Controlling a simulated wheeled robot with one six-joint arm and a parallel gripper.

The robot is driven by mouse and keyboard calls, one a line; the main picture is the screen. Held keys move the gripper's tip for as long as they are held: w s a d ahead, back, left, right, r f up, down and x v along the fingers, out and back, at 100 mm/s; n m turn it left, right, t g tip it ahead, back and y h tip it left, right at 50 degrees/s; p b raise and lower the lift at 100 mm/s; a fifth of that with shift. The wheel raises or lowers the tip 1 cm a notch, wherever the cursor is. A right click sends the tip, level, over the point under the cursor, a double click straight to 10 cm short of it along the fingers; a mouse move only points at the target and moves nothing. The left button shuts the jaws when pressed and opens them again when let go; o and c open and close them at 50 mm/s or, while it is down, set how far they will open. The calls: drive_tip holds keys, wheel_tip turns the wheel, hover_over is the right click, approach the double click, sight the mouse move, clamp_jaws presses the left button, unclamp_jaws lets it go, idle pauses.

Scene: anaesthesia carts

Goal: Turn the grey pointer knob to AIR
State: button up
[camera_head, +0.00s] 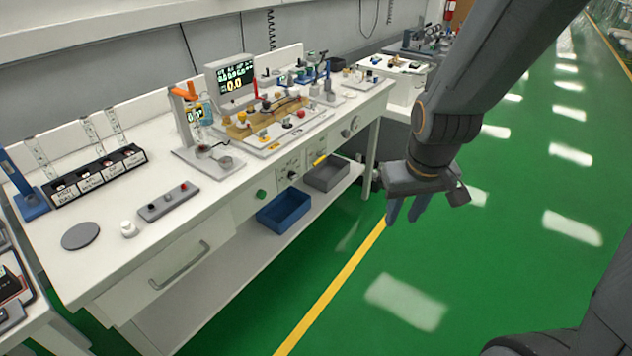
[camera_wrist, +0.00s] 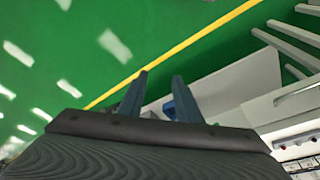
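The front panel of the white bench carries small controls. One is a dark knob (camera_head: 292,175) with small print around it. Another is a round grey dial or knob (camera_head: 350,129) farther right. I cannot read AIR on either, nor tell which is the grey pointer knob. My gripper (camera_head: 402,212) hangs over the green floor, to the right of the bench front and apart from it, fingers down. In the wrist view my gripper (camera_wrist: 160,77) has its two fingers apart with nothing between them. The controls cannot be made out in the wrist view.
A green button (camera_head: 261,194) and a yellow lever (camera_head: 320,159) are on the same panel. A blue bin (camera_head: 284,212) and a grey bin (camera_head: 326,174) sit below it. A drawer handle (camera_head: 179,266) sticks out at left. The green floor (camera_head: 480,270) beside the bench is clear.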

drive_tip(key=w+a+f+n+t+b, duration=0.2)
drive_tip(key=w+f, duration=0.2)
drive_tip(key=w, duration=0.4)
drive_tip(key=w+a+f+n+t+b, duration=0.1)
drive_tip(key=w+a+f+n+t, duration=0.2)
drive_tip(key=w, duration=0.5)
drive_tip(key=n+t+y+b, duration=0.9)
drive_tip(key=n+t, duration=0.1)
drive_tip(key=n, duration=0.4)
approach(295, 178)
drive_tip(key=w, duration=0.1)
drive_tip(key=x, duration=0.7)
drive_tip(key=shift+a+g, duration=0.2)
drive_tip(key=shift+g, duration=0.1)
drive_tip(key=shift+c, duration=0.3)
drive_tip(key=shift+r, duration=0.1)
clamp_jaws()
